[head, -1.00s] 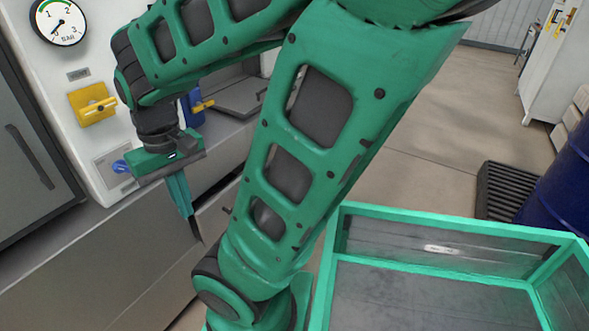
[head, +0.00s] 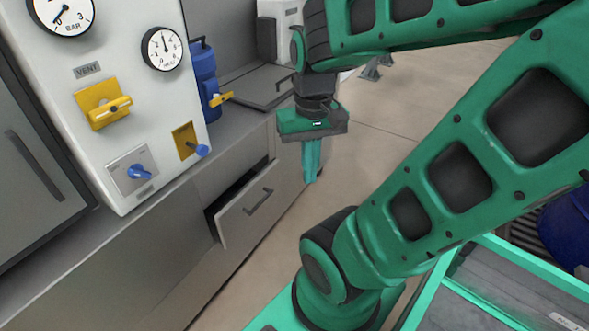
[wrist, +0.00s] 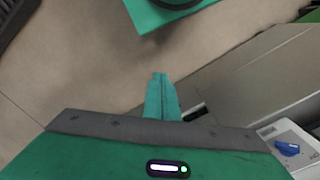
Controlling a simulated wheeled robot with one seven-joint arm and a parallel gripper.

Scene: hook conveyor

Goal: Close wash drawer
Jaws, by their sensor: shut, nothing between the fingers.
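The wash drawer (head: 246,211) is a grey front with a dark bar handle (head: 258,201), set in the counter below the gauge panel. It stands partly pulled out, with a dark gap along its top and left side. My gripper (head: 311,181) points down with its green fingers shut and empty. In the head view it is to the right of the drawer and higher in the picture, apart from it. In the wrist view the closed fingers (wrist: 161,76) show over the floor, with the grey counter fronts to their right.
A white panel (head: 120,60) carries gauges, a yellow vent valve (head: 104,106) and a blue knob (head: 139,172). A blue canister (head: 204,75) stands on the counter behind it. My green-rimmed tray (head: 510,285) is at lower right. The floor (head: 410,100) beyond my gripper is clear.

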